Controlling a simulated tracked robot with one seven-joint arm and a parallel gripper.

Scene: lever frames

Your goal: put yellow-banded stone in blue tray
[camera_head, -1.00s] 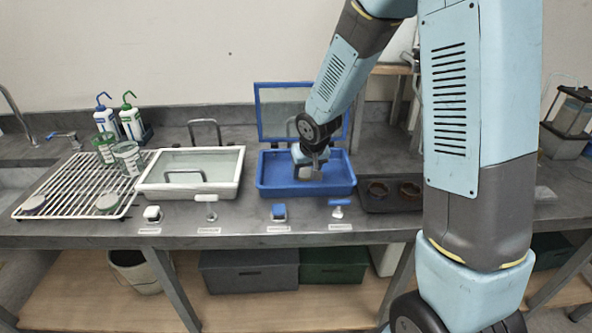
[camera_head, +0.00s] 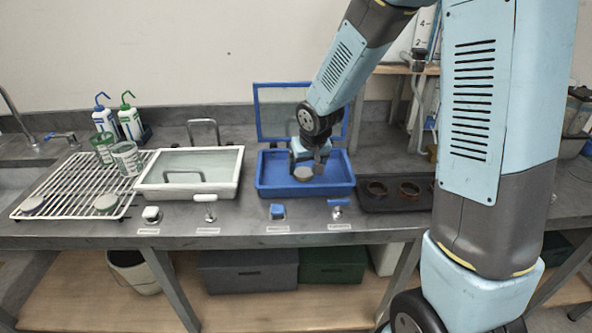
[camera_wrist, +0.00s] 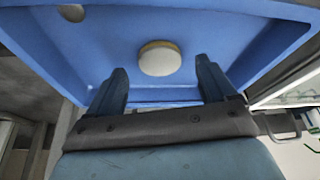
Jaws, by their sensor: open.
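The yellow-banded stone (camera_wrist: 160,60) is round and pale with a yellow band at its edge. It lies on the floor of the blue tray (camera_wrist: 68,40) in the wrist view. In the head view the stone (camera_head: 303,173) shows partly below my gripper, inside the blue tray (camera_head: 305,189). My gripper (camera_head: 311,166) is over the tray. In the wrist view my gripper (camera_wrist: 161,72) is open, with its two fingers apart and the stone lying beyond and between their tips. The stone appears clear of both fingers.
The blue tray's lid (camera_head: 268,110) stands raised behind it. A white tray (camera_head: 190,190) with a closed clear lid stands to the left, beside a wire rack (camera_head: 62,185). A dark holder (camera_head: 375,206) is to the right. Small levers (camera_head: 278,212) line the front edge.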

